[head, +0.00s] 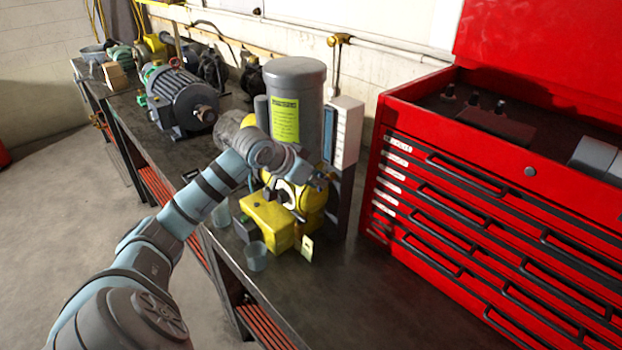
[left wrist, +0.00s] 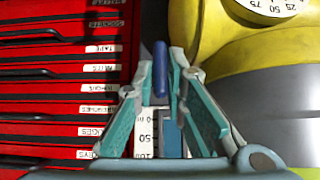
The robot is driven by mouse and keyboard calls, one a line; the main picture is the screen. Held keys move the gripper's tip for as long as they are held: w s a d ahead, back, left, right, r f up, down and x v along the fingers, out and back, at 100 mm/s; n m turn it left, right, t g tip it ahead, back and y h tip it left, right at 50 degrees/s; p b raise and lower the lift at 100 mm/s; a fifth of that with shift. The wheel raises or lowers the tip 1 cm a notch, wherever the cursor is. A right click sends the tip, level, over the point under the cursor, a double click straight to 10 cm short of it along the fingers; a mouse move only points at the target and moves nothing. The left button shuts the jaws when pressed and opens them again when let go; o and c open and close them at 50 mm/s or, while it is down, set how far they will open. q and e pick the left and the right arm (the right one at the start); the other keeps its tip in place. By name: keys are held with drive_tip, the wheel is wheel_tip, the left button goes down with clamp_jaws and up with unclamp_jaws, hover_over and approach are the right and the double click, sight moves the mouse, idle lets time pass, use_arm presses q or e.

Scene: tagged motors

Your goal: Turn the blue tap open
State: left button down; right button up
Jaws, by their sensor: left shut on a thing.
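The blue tap handle (left wrist: 160,68) shows as a narrow blue bar in the left wrist view, between the fingertips of my left gripper (left wrist: 160,62). The gripper is shut on it. In the head view my left gripper (head: 319,181) is at the right side of the yellow pump body, below the tall grey cylinder (head: 297,85). There the tap is mostly hidden by the fingers and too small to make out. My right gripper is in neither view.
A red tool chest (head: 455,190) with labelled drawers stands close on the right. A white scale panel (head: 346,130) is just behind the gripper. The bench front is clear.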

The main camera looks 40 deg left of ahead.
use_arm(q)
drive_tip(key=shift+w+a+r, duration=0.1)
drive_tip(key=shift+a+r, duration=0.05)
drive_tip(key=shift+r, duration=0.1)
drive_tip(key=c, duration=1.6)
unclamp_jaws()
drive_tip(key=shift+a, duration=0.1)
drive_tip(key=shift+c, duration=0.2)
wheel_tip(320, 180, up, 10)
drive_tip(key=a, duration=0.1)
drive_tip(key=shift+s+f, duration=0.2)
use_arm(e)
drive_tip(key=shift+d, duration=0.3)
use_arm(q)
drive_tip(key=shift+w, duration=0.1)
